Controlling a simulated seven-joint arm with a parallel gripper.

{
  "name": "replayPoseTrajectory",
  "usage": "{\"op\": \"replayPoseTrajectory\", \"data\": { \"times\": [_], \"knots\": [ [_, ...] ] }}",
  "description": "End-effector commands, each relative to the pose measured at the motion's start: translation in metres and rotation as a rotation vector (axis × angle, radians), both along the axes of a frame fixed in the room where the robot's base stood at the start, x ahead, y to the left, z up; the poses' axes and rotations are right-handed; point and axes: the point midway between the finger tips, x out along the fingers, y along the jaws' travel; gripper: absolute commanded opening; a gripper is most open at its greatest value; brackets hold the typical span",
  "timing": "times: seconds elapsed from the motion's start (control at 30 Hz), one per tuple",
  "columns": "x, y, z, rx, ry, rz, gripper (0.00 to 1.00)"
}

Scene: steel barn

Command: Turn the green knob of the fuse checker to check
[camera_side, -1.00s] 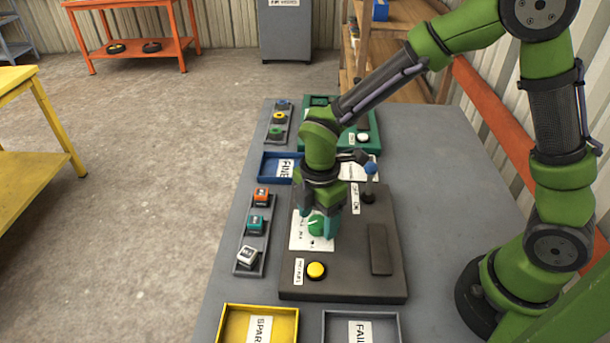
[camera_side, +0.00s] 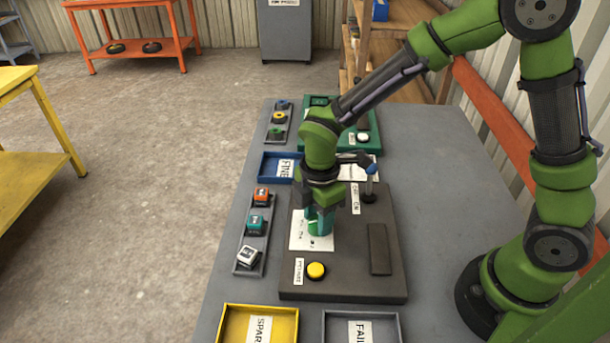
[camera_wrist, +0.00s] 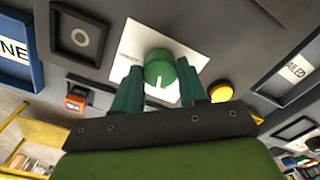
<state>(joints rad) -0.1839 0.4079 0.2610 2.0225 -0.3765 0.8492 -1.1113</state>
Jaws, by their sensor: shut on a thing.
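The fuse checker (camera_side: 345,275) is a dark grey panel on the bench, with a white dial plate (camera_side: 301,236) on its left half. The green knob (camera_wrist: 160,70) sits on that plate and carries a pale pointer mark. My gripper (camera_side: 320,224) points down over the plate, its teal fingers shut on the knob, one on either side. In the side view the fingers mostly hide the knob. In the wrist view the pointer mark runs toward the gripper's palm; most plate lettering is hidden or too small to read.
On the panel are a yellow button (camera_side: 316,270), a blue-tipped lever (camera_side: 371,178) and a dark raised block (camera_side: 379,249). A rack with several small blocks (camera_side: 254,224) stands to the left. A yellow tray (camera_side: 223,325), a FAIL tray (camera_side: 398,330) and a blue tray (camera_side: 270,166) flank the panel.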

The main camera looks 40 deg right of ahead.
Motion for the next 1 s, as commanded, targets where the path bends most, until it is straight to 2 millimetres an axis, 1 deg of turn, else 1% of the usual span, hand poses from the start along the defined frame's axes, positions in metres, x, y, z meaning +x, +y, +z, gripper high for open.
{"op": "replayPoseTrajectory", "data": {
  "times": [1.0],
  "knots": [
    [-0.0003, -0.0003, 0.0015, 0.0, 0.0, -0.94, 0.11]
  ]
}}
